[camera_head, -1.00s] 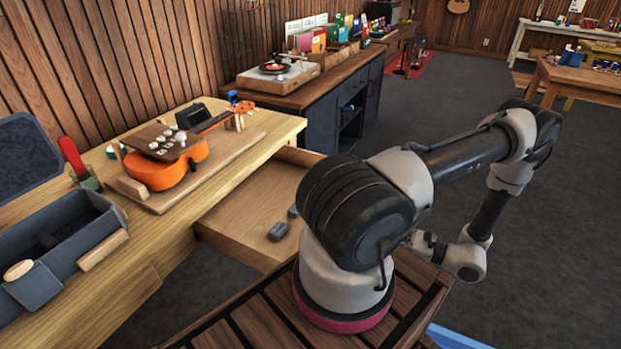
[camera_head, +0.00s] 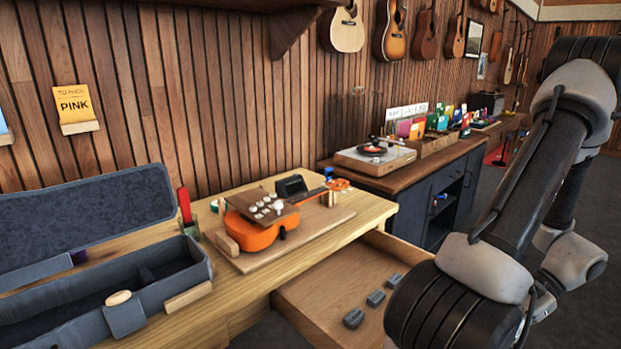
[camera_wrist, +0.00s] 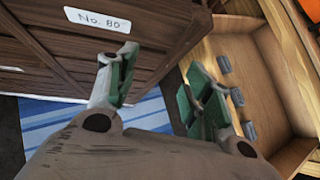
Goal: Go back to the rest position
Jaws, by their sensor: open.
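My gripper (camera_wrist: 160,95) shows in the wrist view with its two green-padded fingers spread apart and nothing between them. It hangs beside an open wooden drawer (camera_wrist: 285,110) that holds several small grey blocks (camera_wrist: 237,97). In the head view my folded arm fills the right side, and the gripper itself is out of that picture. The open drawer (camera_head: 318,297) and its grey blocks (camera_head: 375,298) also show there, left of my arm.
An orange ukulele (camera_head: 257,236) lies on a wooden board (camera_head: 322,228) on the workbench. An open grey case (camera_head: 75,314) sits at the left. A record player (camera_head: 374,155) stands on a dark cabinet behind. A blue striped mat (camera_wrist: 50,122) lies on the floor.

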